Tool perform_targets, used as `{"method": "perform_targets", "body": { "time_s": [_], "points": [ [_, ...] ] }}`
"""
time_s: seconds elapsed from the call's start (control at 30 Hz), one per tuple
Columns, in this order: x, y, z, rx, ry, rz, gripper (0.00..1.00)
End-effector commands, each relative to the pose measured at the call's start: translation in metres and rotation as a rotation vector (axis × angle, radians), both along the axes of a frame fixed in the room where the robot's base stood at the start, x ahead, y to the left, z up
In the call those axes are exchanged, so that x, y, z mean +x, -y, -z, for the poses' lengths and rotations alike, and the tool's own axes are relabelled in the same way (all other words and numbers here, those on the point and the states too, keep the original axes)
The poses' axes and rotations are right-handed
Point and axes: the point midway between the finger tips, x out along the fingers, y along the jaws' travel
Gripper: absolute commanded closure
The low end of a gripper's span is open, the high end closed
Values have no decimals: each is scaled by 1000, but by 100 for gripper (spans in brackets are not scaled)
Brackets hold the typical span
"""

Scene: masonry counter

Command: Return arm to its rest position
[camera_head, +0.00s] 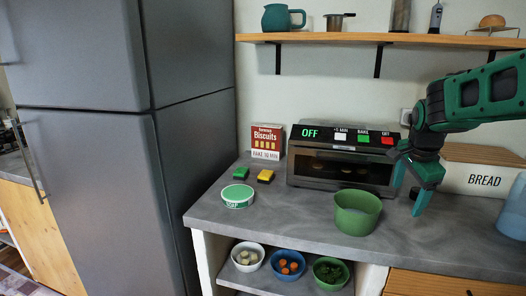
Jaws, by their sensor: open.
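My arm, dark grey and green, reaches in from the right side of the view. My gripper (411,192) points down, its green fingers apart with nothing between them. It hangs over the counter, in front of the right end of the toaster oven (322,168) and to the right of the green pot (357,212). The gripper and the pot look apart. The oven display reads OFF, and its door is shut with some round items dimly visible behind the glass.
A white BREAD box (480,180) stands right of my gripper. A soap tub (238,196), two sponges and a biscuit box (266,142) are on the counter's left. Bowls (285,275) sit on the shelf below. A wall shelf (380,38) runs above. A grey fridge (80,180) stands at left.

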Motion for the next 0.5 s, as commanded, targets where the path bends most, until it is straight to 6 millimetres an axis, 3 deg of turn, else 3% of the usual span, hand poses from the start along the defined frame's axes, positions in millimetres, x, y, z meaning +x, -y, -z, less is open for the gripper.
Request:
{"method": "perform_targets", "body": {
  "time_s": [0.23,0.5],
  "points": [
    [-100,20,20,-143,-206,-236,26],
    [-211,30,33,-150,-357,-504,26]
  ]
}}
